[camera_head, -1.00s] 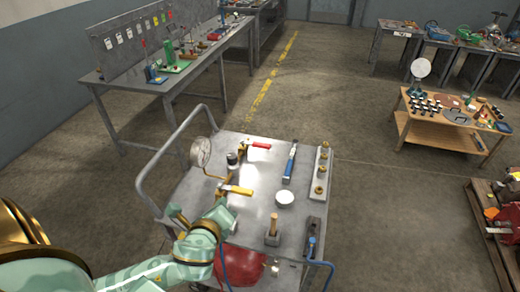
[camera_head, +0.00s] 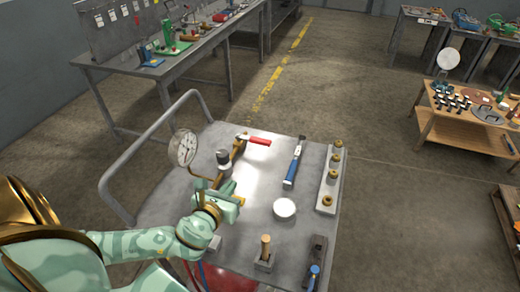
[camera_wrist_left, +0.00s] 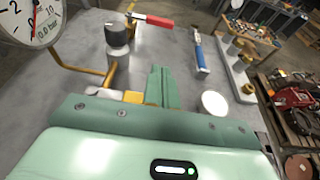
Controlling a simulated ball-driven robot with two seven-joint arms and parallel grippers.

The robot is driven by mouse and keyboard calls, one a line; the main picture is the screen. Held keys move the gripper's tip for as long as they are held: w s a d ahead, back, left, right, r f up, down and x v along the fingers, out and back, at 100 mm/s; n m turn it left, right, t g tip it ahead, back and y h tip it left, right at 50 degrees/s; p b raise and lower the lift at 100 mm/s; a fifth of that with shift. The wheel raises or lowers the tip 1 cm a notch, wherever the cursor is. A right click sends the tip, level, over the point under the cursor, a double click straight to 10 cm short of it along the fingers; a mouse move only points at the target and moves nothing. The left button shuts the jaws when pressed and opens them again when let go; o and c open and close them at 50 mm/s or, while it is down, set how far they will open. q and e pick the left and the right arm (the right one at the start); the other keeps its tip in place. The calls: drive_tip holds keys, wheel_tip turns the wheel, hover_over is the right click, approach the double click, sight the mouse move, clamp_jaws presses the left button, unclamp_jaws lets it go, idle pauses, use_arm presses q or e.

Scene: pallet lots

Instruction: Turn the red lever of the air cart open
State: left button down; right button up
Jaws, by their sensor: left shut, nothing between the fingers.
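The red lever (camera_head: 256,140) sits at the far end of the brass pipework on the grey air cart (camera_head: 255,190). It points right and also shows in the left wrist view (camera_wrist_left: 150,18). My left gripper (camera_head: 236,197) is shut and empty, nearer to me than the red lever and apart from it. In the left wrist view its closed fingers (camera_wrist_left: 162,88) lie over the cart beside a yellow part (camera_wrist_left: 132,97), which they mostly hide. A dark-capped regulator knob (camera_head: 223,157) stands between gripper and red lever. My right gripper is not in view.
A round pressure gauge (camera_head: 184,147) stands left of the pipework. A blue-handled tool (camera_head: 293,164), white disc (camera_head: 284,207), and rail with brass fittings (camera_head: 330,180) lie on the right. A block with a post (camera_head: 264,253) stands near the front.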

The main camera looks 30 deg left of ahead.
sight(261, 144)
use_arm(q)
drive_tip(key=b+x, duration=0.2)
drive_tip(key=x, duration=0.5)
drive_tip(key=b+x, duration=0.3)
drive_tip(key=x, duration=0.4)
drive_tip(key=r+b+x, duration=0.1)
drive_tip(key=b+x, duration=0.1)
drive_tip(key=x, duration=0.6)
drive_tip(key=shift+w, duration=0.3)
drive_tip(key=shift+w+a, duration=0.15)
drive_tip(key=shift+w, duration=0.3)
drive_tip(key=shift+r, duration=0.1)
